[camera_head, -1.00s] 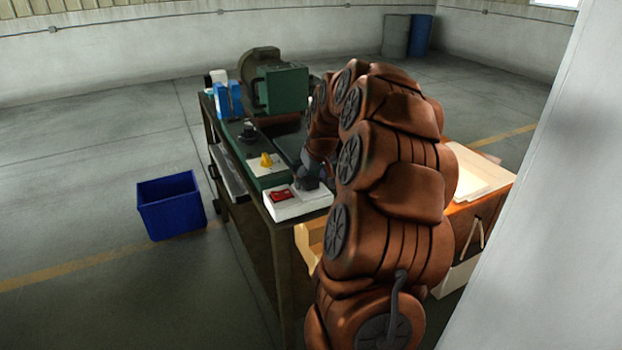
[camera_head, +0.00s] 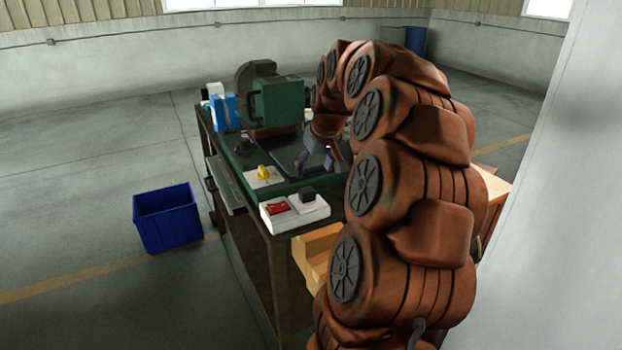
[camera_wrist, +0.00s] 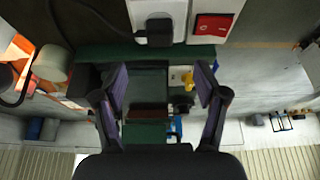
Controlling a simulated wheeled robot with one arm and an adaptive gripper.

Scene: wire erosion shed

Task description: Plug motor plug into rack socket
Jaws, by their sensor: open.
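The black motor plug (camera_head: 308,194) sits on the right part of a white rack socket block (camera_head: 283,222), at the near end of the bench. In the wrist view the plug (camera_wrist: 158,32) stands at the white socket plate (camera_wrist: 148,8), with a dark cable running off to the left. How deep it is seated cannot be told. My gripper (camera_head: 320,156) is open and empty, above the bench and apart from the plug. In the wrist view both fingers of my gripper (camera_wrist: 161,78) are spread wide with nothing between them.
A red switch (camera_head: 277,208) is beside the plug. A yellow knob (camera_head: 263,172) and a green machine (camera_head: 278,101) are farther along the bench. Wooden blocks (camera_head: 315,248) stand beside the bench's near end. A blue bin (camera_head: 167,220) is on the open floor at left.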

